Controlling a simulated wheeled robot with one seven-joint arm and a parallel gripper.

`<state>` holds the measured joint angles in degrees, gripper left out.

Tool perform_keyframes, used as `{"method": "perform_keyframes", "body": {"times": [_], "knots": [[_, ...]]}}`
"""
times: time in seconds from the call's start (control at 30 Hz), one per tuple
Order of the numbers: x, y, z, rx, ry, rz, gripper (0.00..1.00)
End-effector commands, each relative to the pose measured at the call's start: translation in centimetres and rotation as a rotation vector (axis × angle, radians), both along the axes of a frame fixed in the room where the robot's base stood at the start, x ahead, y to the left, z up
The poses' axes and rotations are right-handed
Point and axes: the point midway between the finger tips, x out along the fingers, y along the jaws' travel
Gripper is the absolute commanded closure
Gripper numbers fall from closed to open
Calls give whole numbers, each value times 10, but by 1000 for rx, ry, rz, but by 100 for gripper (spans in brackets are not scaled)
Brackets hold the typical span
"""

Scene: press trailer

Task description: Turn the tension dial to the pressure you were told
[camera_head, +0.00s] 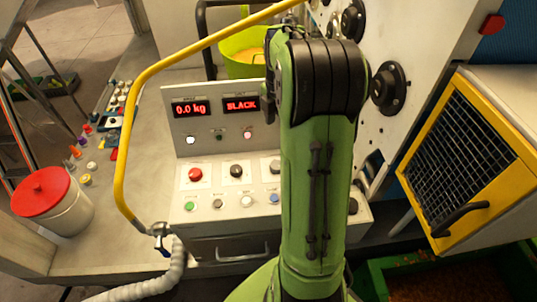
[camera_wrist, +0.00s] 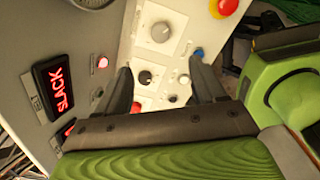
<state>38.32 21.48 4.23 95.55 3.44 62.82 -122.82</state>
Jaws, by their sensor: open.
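The control console (camera_head: 222,235) has a row of controls on its sloping top. A dark round knob (camera_head: 236,170) on a white plate sits right of a red button (camera_head: 195,174). I cannot read the labels, so I cannot tell which is the tension dial. My gripper (camera_wrist: 160,66) is open and empty over the console, apart from the knobs as far as I see. My arm hides it in the head view. The displays read 0.0 kg (camera_head: 190,107) and SLACK (camera_head: 241,104).
A yellow rail (camera_head: 125,150) curves along the console's left side. A red mushroom button (camera_wrist: 226,6) shows at the wrist view's top. Small coloured buttons, including a blue one (camera_wrist: 198,52), line the front row. A red-lidded tub (camera_head: 50,205) stands left. A yellow-framed mesh guard (camera_head: 465,150) is right.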

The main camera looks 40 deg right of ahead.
Motion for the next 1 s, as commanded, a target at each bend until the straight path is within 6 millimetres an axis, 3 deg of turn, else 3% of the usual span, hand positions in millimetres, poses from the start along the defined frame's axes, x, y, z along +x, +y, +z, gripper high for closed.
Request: {"method": "perform_keyframes", "body": {"times": [0.17,0.5,0.7,1.0], "knots": [[0,-1,-21,7,6,14,31],[-1,0,-107,7,7,12,31],[0,0,-147,5,6,12,31],[0,0,-161,1,2,12,31]]}}
